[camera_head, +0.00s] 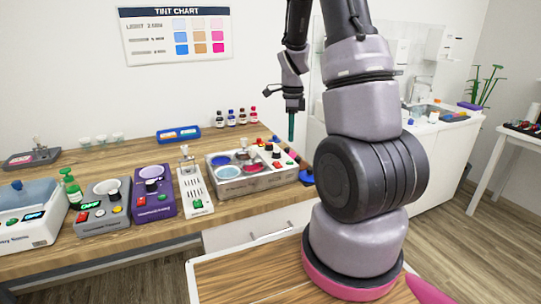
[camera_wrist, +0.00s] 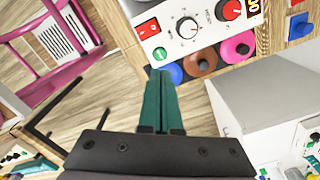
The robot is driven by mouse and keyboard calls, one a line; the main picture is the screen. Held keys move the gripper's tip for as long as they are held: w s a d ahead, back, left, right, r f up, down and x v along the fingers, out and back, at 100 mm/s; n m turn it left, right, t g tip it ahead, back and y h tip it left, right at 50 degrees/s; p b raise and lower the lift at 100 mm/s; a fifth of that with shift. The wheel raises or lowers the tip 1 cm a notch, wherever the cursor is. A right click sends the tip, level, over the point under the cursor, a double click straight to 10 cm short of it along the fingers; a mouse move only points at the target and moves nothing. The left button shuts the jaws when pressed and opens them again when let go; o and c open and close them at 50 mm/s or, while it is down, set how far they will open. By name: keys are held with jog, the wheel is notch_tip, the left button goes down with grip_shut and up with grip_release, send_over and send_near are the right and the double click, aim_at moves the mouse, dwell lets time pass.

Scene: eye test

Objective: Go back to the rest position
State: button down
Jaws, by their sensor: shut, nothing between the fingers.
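My gripper (camera_head: 291,138) hangs from my raised arm in the head view, with its dark green fingers pointing down. It is in front of the wall, above the right part of the wooden workbench (camera_head: 130,238) in the picture. In the wrist view the two green fingers of my gripper (camera_wrist: 158,75) lie side by side, shut, with nothing between them. In that view the fingertips overlap the edge of a white device with knobs (camera_wrist: 197,12); the gap between them cannot be told.
A grey machine with round tubs (camera_head: 262,183) stands on the bench below the gripper. Several small bottles (camera_head: 231,118), a blue tray (camera_head: 178,134) and a purple device (camera_head: 152,207) share the bench. A white sink counter (camera_head: 440,145) stands at right, with open floor before it.

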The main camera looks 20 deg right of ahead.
jog(key=s+a+r+n+t+y, duration=0.1)
jog(key=s+a+r+n+t, duration=0.2)
jog(key=r, duration=0.5)
jog(key=s+a+r+n+t, duration=0.1)
jog(key=s+a+r+n, duration=0.25)
jog(key=r+n, duration=0.4)
jog(key=s+a+r+n+t, duration=0.1)
jog(key=s+a+r+n, duration=0.2)
jog(key=s+r+n, duration=0.1)
jog(key=s+a+r+n+t+y, duration=0.1)
jog(key=s+a+r+n, duration=0.3)
jog(key=s, duration=0.5)
notch_tip(320, 180, up, 2)
jog(key=shift+r+n+t, duration=0.25)
jog(key=shift+n+t, duration=0.3)
jog(key=shift+t, duration=0.05)
jog(key=shift+d, duration=0.1)
dwell(4.3)
